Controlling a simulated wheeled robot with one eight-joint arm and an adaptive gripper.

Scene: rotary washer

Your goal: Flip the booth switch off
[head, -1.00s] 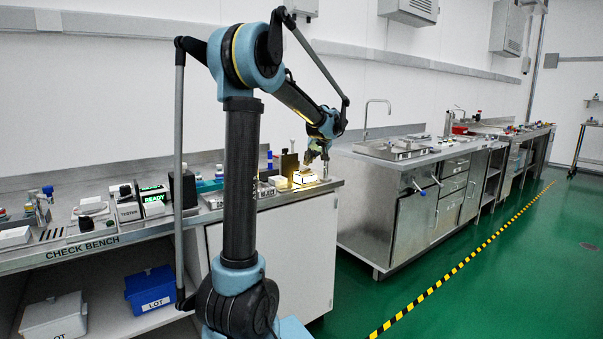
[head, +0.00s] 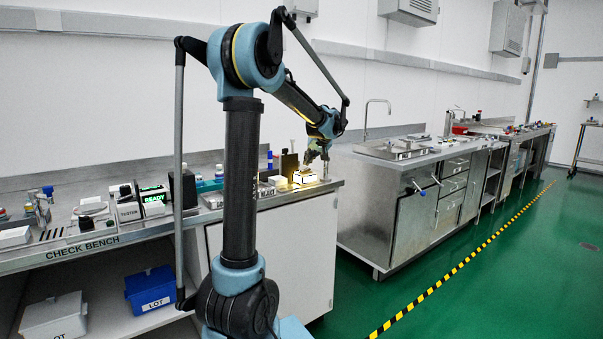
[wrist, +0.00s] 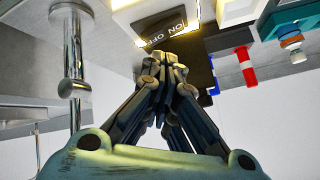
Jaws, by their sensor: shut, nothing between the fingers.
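The booth switch (wrist: 162,27) shows in the wrist view as a dark plate lettered ON OFF, set in a glowing pale housing. In the head view the lit white housing (head: 306,178) sits at the right end of the check bench. My gripper (wrist: 174,68) is shut and empty, with its fingertips just beside the lettered plate. I cannot tell whether they touch it, and the fingers hide part of that area. In the head view my gripper (head: 325,169) points down at the right edge of the housing. The switch's position is not readable.
In the wrist view a metal post (wrist: 76,75) stands left, and a red-and-white item (wrist: 244,65) is right. In the head view a dark upright block (head: 289,164) stands behind the housing. A sink counter (head: 390,155) lies right, across a gap.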

